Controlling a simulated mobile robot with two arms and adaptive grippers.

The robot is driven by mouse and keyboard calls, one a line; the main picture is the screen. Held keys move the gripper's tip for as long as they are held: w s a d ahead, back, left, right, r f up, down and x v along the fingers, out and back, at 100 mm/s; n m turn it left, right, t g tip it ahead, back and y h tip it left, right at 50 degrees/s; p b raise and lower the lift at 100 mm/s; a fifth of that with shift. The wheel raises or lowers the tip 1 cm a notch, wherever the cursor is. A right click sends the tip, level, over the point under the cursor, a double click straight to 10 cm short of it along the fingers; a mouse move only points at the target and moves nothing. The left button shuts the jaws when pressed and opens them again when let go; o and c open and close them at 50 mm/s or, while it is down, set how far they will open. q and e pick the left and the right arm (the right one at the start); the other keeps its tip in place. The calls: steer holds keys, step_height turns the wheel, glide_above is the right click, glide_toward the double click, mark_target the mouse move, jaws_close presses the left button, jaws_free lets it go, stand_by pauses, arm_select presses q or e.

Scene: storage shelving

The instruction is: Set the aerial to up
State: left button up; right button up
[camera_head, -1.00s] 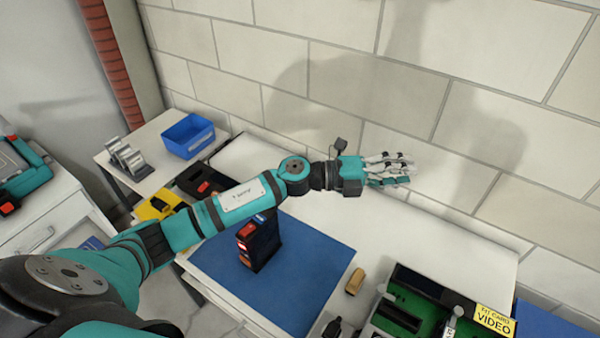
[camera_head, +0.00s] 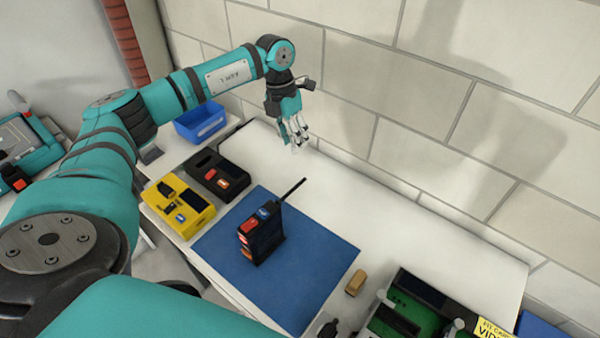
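A dark handheld radio (camera_head: 262,238) with red and blue parts on top stands upright on a blue mat (camera_head: 310,270). Its thin black aerial (camera_head: 292,190) sticks out from the top and slants up to the right. My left gripper (camera_head: 299,146), a hand with pale fingers, hangs with its fingers downward above the back of the white table, behind the radio and apart from it. Nothing shows in its fingers; how far they are closed is too small to tell. My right gripper is not in view.
A yellow device (camera_head: 178,207) and a dark device (camera_head: 213,178) lie left of the mat. A blue bin (camera_head: 200,121) stands behind them. A small tan block (camera_head: 356,282) and a green-lined case (camera_head: 415,312) are at the right. The white table (camera_head: 410,225) is clear behind the mat.

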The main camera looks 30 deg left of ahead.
mark_target(301, 181)
arm_select(q)
steer(key=f+p, duration=0.1)
steer(key=f, duration=0.2)
steer(key=d+f, duration=0.1)
steer(key=f, duration=0.3)
steer(key=d+f+p, duration=0.1)
steer(key=f, duration=0.3)
steer(key=shift+s+d+f+p, duration=0.1)
steer(key=shift+d+p, duration=0.05)
steer(key=shift+p, duration=0.2)
steer(key=shift+d+f, duration=0.1)
steer(key=shift+f, duration=0.5)
jaws_close()
